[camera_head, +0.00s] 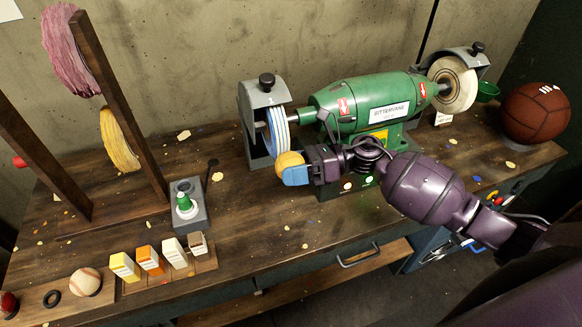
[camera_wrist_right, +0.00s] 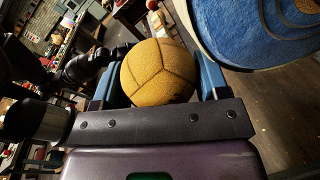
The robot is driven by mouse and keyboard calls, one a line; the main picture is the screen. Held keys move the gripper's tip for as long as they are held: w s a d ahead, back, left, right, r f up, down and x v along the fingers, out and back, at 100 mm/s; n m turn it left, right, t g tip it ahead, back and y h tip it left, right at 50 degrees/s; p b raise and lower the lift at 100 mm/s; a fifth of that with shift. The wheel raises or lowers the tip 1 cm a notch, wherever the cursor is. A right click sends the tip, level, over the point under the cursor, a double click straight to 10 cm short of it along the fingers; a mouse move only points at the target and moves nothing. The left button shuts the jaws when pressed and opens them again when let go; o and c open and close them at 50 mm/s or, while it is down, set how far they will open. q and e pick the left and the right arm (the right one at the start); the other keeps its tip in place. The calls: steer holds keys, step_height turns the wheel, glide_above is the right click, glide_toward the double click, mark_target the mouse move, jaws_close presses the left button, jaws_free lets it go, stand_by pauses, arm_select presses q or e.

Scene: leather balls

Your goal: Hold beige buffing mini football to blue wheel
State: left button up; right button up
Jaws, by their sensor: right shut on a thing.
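The beige mini football (camera_head: 289,159), yellowish with dark seams, is in my right gripper (camera_head: 295,174). In the right wrist view the ball (camera_wrist_right: 158,72) sits between the two blue fingers of the gripper (camera_wrist_right: 157,84), which is shut on it. The blue wheel (camera_head: 278,130), with a blue and white striped edge, is on the left end of the green machine. The ball is just below the wheel's front edge in the head view. In the wrist view the wheel (camera_wrist_right: 250,30) is close to the ball's upper right; I cannot tell whether they touch. My left gripper is not in view.
The green grinder (camera_head: 362,100) has a pale wheel (camera_head: 453,84) at its right end. A brown ball (camera_head: 535,112) stands at the far right. A switch box (camera_head: 189,206), several coloured bars and a baseball (camera_head: 86,281) are at the left. A wooden rack holds pink and yellow hanks.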

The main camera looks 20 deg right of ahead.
steer(key=shift+b, duration=0.4)
stand_by(1.3)
steer(key=shift+s, duration=0.1)
stand_by(1.8)
steer(key=s+f+p, duration=0.1)
steer(key=s, duration=0.5)
steer(key=shift+s+d, duration=0.15)
steer(key=shift+s, duration=0.2)
stand_by(1.8)
